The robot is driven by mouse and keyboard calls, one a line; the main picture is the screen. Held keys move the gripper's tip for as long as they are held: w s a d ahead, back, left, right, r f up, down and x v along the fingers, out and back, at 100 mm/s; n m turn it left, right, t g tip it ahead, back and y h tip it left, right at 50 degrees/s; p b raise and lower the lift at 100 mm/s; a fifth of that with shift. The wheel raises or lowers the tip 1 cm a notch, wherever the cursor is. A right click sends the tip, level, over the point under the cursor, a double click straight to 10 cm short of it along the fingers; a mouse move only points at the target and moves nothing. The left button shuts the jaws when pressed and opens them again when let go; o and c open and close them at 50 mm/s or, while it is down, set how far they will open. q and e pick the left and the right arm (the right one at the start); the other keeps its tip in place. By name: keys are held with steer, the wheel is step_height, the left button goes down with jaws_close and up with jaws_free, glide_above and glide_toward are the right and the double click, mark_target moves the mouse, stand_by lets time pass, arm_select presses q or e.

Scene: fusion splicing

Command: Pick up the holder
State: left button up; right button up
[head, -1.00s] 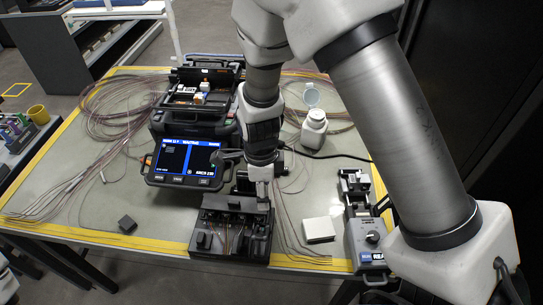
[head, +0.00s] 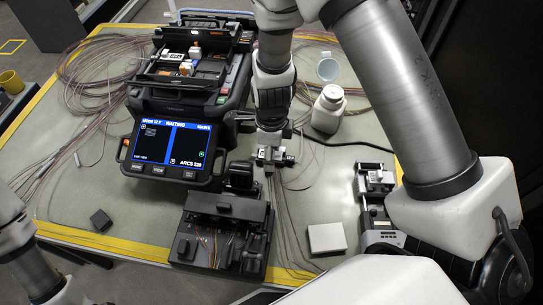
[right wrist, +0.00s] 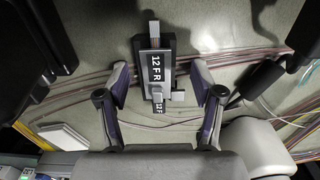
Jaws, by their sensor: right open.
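The holder (right wrist: 153,70) is a small dark and grey block labelled "12FR", lying on the mat by several thin fibres in the right wrist view. My right gripper (right wrist: 158,82) is open and points down over it. One finger is on each side of the holder, with a gap on both sides. In the head view the right gripper (head: 270,146) is between the splicer and the bottle, and its fingers largely hide the holder there. My left arm shows at the left edge of the head view, but I cannot see its gripper.
The fusion splicer (head: 163,150) with a lit screen stands left of my right gripper. A black fibre tray (head: 228,208) is in front. A white box (head: 327,238), a bottle (head: 328,110) and a grey device (head: 375,182) are to the right.

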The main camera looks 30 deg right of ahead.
steer(key=shift+s+a, duration=0.1)
steer(key=shift+a, duration=0.05)
jaws_close()
steer(key=shift+r, duration=0.1)
step_height(320, 180, up, 10)
steer(key=p, duration=0.1)
